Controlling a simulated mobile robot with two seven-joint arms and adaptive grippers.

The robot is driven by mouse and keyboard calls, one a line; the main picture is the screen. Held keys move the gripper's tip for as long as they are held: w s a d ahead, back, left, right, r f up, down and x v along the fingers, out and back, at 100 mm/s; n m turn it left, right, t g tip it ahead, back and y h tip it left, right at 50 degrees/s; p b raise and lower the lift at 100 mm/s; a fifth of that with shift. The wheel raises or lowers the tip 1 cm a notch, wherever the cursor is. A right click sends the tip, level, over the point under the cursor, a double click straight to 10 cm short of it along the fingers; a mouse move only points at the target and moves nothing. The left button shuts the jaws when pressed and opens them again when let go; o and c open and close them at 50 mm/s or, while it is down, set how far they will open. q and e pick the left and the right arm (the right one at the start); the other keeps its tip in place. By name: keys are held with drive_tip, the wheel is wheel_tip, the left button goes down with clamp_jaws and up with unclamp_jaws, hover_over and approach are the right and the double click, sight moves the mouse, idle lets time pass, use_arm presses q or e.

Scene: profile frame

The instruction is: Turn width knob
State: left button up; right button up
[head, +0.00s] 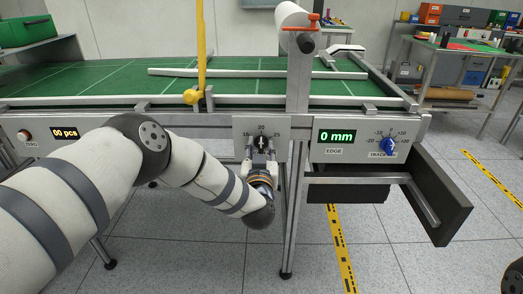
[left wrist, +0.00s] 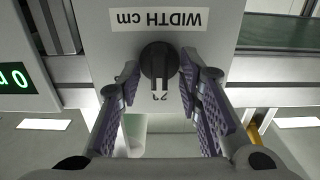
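The black width knob (head: 262,142) sits on a grey plate on the front of the conveyor frame, with a scale marked 15, 20 and 25 around it. In the left wrist view the knob (left wrist: 157,60) appears upside down beside the label "WIDTH cm" (left wrist: 158,20). My left gripper (head: 262,158) is just in front of the knob. In the left wrist view its two padded fingers (left wrist: 164,76) are apart, one on each side of the knob, with visible gaps. The fingers partly cover the plate.
A blue tracking knob (head: 389,146) and a "0 mm" display (head: 337,135) are to the right. A metal post (head: 298,130) stands right beside the width plate. An open dark drawer (head: 440,195) juts out at right. A yellow rod (head: 200,50) hangs over the green belt (head: 120,78).

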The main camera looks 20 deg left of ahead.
use_arm(q)
clamp_jaws()
drive_tip(key=shift+n, duration=0.4)
drive_tip(key=n, duration=0.5)
drive_tip(key=shift+a+n, duration=0.1)
drive_tip(key=shift+n, duration=0.2)
drive_tip(key=n, duration=0.5)
drive_tip(key=shift+f, duration=0.15)
drive_tip(key=shift+n, duration=0.4)
unclamp_jaws()
drive_tip(key=shift+s, duration=0.1)
